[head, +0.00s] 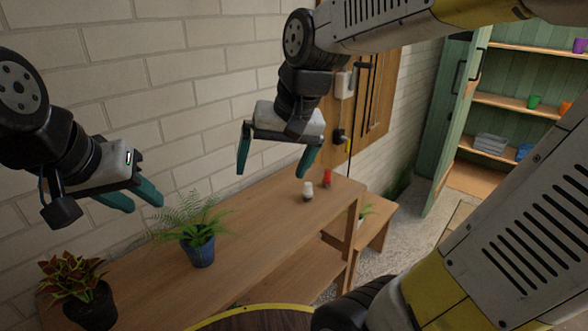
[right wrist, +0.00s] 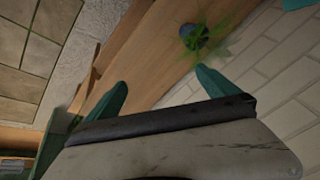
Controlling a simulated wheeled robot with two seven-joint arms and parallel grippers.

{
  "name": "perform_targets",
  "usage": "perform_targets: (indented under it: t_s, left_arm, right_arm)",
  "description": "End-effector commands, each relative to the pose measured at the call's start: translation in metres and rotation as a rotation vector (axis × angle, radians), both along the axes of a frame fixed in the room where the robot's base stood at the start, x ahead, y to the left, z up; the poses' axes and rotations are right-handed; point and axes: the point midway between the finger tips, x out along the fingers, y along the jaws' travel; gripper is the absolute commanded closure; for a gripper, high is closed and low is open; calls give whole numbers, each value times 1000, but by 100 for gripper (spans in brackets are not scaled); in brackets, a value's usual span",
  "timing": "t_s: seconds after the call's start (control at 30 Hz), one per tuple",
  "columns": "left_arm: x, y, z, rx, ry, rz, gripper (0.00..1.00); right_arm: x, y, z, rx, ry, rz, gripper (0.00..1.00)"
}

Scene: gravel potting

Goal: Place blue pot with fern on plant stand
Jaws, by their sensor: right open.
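The blue pot (head: 201,252) stands upright on the long wooden table, with a green fern (head: 190,217) spreading from it. The pot also shows in the right wrist view (right wrist: 193,31), beyond the fingertips. My right gripper (head: 272,172) is open and empty, above and to the right of the fern in the head view. Its spread fingers also show in the right wrist view (right wrist: 160,84). My left gripper (head: 146,206) is open and empty, up and left of the fern. A low wooden stand (head: 378,228) with a small green plant (head: 366,210) is beyond the table's far end.
A red-leaved plant in a black pot (head: 90,306) stands at the table's near left. A white-topped bottle (head: 308,191) and a red one (head: 328,177) stand at its far end. The brick wall (head: 190,110) borders it. The table between fern and bottles (head: 255,215) is clear.

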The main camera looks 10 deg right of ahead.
Motion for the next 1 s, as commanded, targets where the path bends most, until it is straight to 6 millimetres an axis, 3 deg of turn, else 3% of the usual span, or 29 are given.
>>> perform_targets:
  t_s: [0.1,0.33,1.0]
  left_arm:
    - [0,0,0,0,0,0,64]
    - [0,0,0,0,0,0,64]
    - [0,0,0,0,0,0,64]
  right_arm:
    - [-27,-27,5,-9,-97,11,1]
    - [-58,-50,3,-51,-208,36,1]
    - [-62,-52,3,-59,-224,43,1]
